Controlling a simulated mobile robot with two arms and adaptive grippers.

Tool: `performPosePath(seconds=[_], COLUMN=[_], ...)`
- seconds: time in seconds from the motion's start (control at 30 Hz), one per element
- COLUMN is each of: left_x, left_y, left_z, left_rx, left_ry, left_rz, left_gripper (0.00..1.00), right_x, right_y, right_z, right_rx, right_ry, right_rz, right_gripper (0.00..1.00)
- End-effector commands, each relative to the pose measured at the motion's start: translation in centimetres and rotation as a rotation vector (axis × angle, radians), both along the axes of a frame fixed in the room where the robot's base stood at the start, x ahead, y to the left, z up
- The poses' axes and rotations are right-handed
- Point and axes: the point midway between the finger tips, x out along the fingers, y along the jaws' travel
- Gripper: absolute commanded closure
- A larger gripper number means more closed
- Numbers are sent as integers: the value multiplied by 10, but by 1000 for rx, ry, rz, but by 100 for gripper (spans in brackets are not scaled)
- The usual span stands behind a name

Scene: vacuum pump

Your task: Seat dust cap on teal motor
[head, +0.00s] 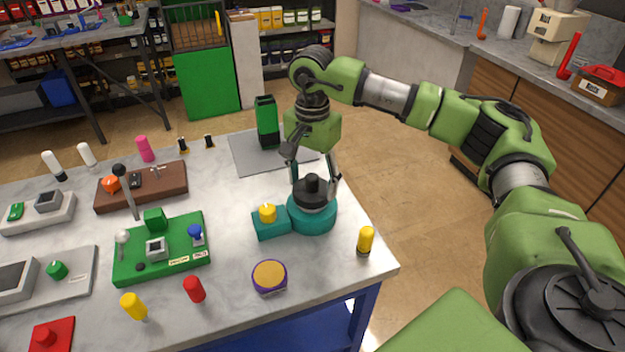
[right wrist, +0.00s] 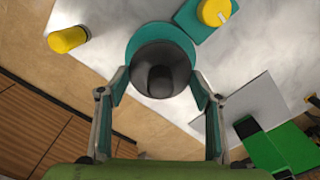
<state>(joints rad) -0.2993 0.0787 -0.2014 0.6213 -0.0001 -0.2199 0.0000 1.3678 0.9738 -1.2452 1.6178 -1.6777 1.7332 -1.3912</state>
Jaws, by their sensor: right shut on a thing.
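The teal motor (head: 312,222) stands near the table's right edge, with a round base and a square block on its left carrying a yellow knob (head: 267,212). My right gripper (head: 316,192) points down over it, shut on the black dust cap (head: 312,187). The cap is upright, centred over the round base; I cannot tell whether it touches it. In the right wrist view the dark cap (right wrist: 160,68) lies between the two fingertips, and the teal rim (right wrist: 132,50) shows around its far side. My left gripper is not in view.
A yellow-topped cylinder (head: 365,240) stands right of the motor, and a purple round piece with an orange top (head: 269,276) stands in front. A green board (head: 170,262) lies left. A grey plate (head: 250,152) with a green block (head: 266,122) is behind.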

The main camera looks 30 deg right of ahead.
Motion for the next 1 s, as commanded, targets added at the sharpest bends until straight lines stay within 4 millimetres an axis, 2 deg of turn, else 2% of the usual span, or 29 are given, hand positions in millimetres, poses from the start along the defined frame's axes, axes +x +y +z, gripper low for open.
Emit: performPosePath(seconds=[0.7, 1.0], left_x=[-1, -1], left_y=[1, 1], left_z=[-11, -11], left_rx=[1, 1], left_ry=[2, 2], left_rz=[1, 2], left_gripper=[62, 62], right_x=[0, 0], right_y=[0, 0], right_z=[-14, -14], right_rx=[0, 0], right_ry=[-1, -1], right_rz=[0, 0], right_gripper=[62, 62])
